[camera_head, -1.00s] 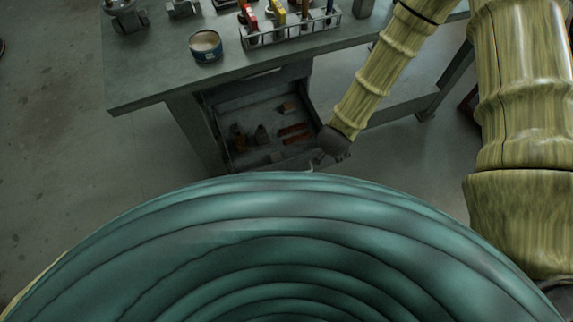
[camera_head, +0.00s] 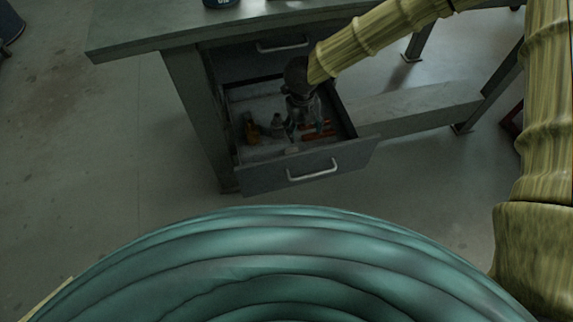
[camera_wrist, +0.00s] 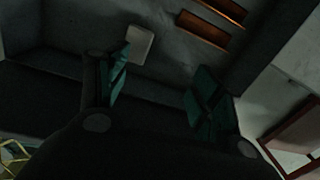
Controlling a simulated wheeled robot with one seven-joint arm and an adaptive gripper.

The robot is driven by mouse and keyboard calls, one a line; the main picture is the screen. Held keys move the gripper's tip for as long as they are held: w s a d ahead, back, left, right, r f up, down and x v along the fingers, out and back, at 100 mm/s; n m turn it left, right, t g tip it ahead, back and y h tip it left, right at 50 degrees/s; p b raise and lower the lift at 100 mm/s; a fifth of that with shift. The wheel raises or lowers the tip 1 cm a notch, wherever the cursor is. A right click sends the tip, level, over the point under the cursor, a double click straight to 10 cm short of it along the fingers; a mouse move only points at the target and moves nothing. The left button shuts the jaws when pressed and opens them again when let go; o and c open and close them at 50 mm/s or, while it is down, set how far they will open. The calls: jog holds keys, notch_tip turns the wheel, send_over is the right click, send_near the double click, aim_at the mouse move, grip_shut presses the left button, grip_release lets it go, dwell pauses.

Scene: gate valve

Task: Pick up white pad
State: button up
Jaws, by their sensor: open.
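The white pad (camera_wrist: 140,45) is a small pale rounded square on the drawer floor, at the upper middle of the wrist view. It also seems to show as a light patch near the drawer's front in the head view (camera_head: 292,150). My gripper (camera_wrist: 158,82) is open and empty, with its two green-padded fingers spread. The pad lies beyond the left fingertip in the picture, apart from the fingers as far as I can tell. In the head view my gripper (camera_head: 301,118) points down into the open drawer (camera_head: 308,171).
Orange-brown bars (camera_wrist: 204,32) lie to the right of the pad. The drawer walls are close around my gripper. The workbench top (camera_head: 150,38) overhangs behind the drawer.

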jog(key=a+f+m+b, duration=0.1)
jog(key=a, duration=0.2)
jog(key=b, duration=0.2)
send_over(293, 151)
jog(key=shift+y, duration=0.3)
notch_tip(293, 151, down, 6)
jog(key=shift+r, duration=0.1)
jog(key=shift+s+f+b, duration=0.15)
jog(key=shift+f+b, duration=1.45)
jog(key=shift+f, duration=0.95)
jog(key=shift+r, duration=0.1)
jog(key=c, duration=0.9)
